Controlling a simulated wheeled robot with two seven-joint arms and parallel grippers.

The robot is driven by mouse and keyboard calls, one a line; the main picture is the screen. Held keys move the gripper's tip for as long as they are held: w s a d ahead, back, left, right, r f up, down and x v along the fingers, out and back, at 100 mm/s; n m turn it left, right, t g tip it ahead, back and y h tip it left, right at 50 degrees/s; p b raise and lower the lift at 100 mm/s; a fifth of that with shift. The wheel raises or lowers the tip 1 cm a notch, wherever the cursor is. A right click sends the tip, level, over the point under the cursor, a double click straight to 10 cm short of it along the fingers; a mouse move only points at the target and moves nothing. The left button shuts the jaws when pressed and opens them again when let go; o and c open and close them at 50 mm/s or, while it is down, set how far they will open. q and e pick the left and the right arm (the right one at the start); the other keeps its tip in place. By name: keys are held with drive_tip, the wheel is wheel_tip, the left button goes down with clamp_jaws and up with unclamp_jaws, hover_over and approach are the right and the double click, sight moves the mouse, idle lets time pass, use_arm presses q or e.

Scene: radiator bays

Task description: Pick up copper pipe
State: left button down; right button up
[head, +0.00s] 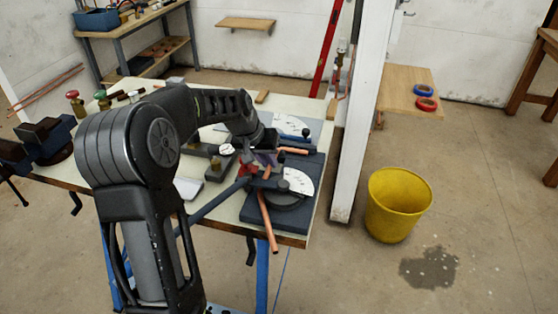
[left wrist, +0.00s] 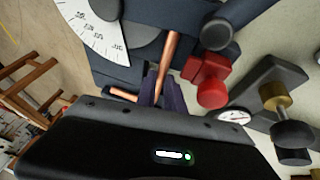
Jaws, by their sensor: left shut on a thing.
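A copper pipe (head: 267,222) lies across the dark pipe bender (head: 285,200) on the workbench, its near end sticking out past the bench's front edge. A short copper length (head: 294,151) points right just beyond the bender's dial; I cannot tell whether it is the same pipe. My left gripper (head: 264,159) is over the bender, its fingers closed around copper. In the left wrist view, the copper pipe (left wrist: 169,58) runs down between the purple-grey fingertips (left wrist: 163,95), beside a red clamp block (left wrist: 208,80). The short length (left wrist: 123,94) shows left of the fingers. My right gripper is not in view.
A vise (head: 42,138) is at the bench's left. A white post (head: 358,120) stands close to the right, with a yellow bucket (head: 397,205) on the floor beyond it.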

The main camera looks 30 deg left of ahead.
use_arm(q)
drive_tip(key=shift+r, duration=0.1)
wheel_tip(320, 180, up, 10)
idle(0.6)
idle(0.5)
